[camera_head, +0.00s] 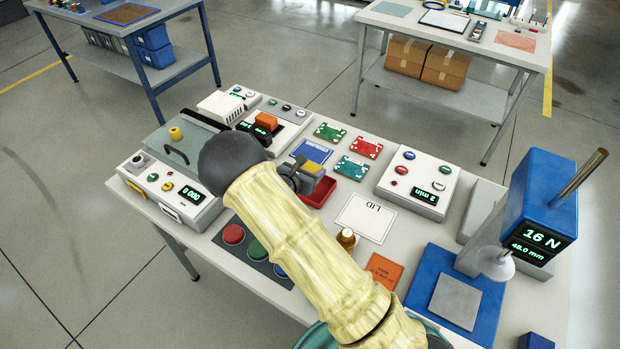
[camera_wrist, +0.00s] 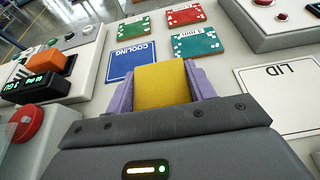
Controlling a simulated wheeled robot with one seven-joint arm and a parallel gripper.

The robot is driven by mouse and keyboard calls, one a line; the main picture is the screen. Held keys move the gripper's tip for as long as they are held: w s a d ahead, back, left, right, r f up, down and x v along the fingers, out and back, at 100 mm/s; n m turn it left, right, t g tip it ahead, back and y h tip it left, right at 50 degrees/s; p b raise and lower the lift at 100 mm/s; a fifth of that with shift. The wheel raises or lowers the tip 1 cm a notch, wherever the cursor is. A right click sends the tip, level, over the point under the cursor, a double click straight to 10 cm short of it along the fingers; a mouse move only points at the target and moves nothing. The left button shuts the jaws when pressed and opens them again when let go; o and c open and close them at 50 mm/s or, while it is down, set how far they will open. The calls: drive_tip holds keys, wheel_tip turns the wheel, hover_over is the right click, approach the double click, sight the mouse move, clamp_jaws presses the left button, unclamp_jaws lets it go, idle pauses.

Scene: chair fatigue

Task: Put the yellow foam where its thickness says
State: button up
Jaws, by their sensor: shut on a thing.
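A yellow foam block (camera_head: 314,168) is held at the end of my arm, above the table. In the wrist view the yellow foam (camera_wrist: 162,87) sits between the two purple fingers of my gripper (camera_wrist: 163,82), which is shut on it. In the head view my gripper (camera_head: 310,180) hangs beside the red tray and near the blue COOLING pad (camera_head: 312,151). A blue press (camera_head: 541,205) at the right reads 16 N and 48.0 mm, with a grey plate (camera_head: 456,301) below its white foot. My arm hides part of the table's middle.
A red tray (camera_head: 319,193), a LID sheet (camera_head: 366,217), a small brown bottle (camera_head: 347,239) and an orange card (camera_head: 385,271) lie around my arm. Several red and green cards (camera_head: 366,147) lie behind. A button box (camera_head: 419,183) reads 2 min. A lidded machine (camera_head: 172,160) stands left.

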drive_tip(key=shift+f+p, duration=0.45)
drive_tip(key=shift+f, duration=1.6)
drive_tip(key=shift+f, duration=0.15)
drive_tip(key=o, duration=1)
drive_tip(key=shift+r, duration=0.25)
drive_tip(key=b+v, duration=0.2)
drive_tip(key=v, duration=1)
drive_tip(key=shift+a, duration=0.1)
drive_tip(key=shift+w, duration=0.1)
